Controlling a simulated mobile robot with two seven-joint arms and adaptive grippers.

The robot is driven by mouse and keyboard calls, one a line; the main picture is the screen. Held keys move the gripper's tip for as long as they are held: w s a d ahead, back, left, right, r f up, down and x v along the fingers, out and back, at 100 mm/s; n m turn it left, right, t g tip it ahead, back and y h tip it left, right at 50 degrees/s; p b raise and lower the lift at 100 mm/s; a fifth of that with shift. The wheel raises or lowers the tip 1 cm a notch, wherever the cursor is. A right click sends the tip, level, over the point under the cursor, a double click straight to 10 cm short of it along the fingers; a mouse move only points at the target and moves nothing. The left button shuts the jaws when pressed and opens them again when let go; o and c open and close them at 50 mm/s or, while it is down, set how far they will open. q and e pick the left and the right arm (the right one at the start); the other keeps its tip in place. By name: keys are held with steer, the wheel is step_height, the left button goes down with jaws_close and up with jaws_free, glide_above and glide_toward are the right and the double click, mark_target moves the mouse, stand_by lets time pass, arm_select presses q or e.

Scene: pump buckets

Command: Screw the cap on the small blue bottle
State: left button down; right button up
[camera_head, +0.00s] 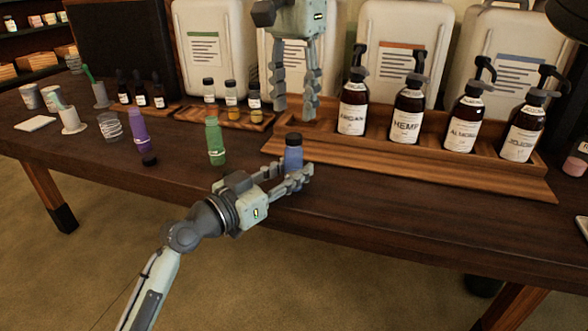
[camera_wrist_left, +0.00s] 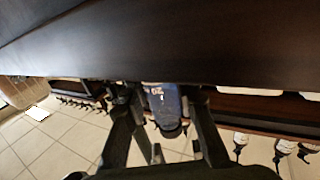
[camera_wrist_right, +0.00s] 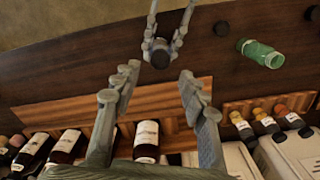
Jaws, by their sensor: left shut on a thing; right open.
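The small blue bottle (camera_head: 293,157) stands upright near the table's front edge. A dark cap (camera_head: 293,139) sits on its top; I cannot tell how tightly. My left gripper (camera_head: 302,176) is shut on the bottle's body, coming in from the front left. The blue bottle (camera_wrist_left: 165,103) also shows between its fingers in the left wrist view. My right gripper (camera_head: 294,112) points down, open and empty, above and behind the bottle. In the right wrist view, the cap (camera_wrist_right: 160,56) lies just beyond the open right fingertips (camera_wrist_right: 158,74).
A green bottle (camera_head: 215,143) and a purple bottle (camera_head: 138,130) stand to the left, with a loose black cap (camera_head: 149,160) near the purple one. Dark pump bottles (camera_head: 407,108) stand on a wooden tray (camera_head: 440,170) behind right. White canisters (camera_head: 210,45) stand at the back.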

mark_target(294, 136)
steer(key=shift+f, duration=2.6)
steer(key=shift+c, duration=0.5)
jaws_close()
steer(key=m, duration=1.2)
steer(key=shift+m, duration=0.3)
steer(key=m, duration=1.2)
steer(key=shift+o, duration=0.7)
jaws_free()
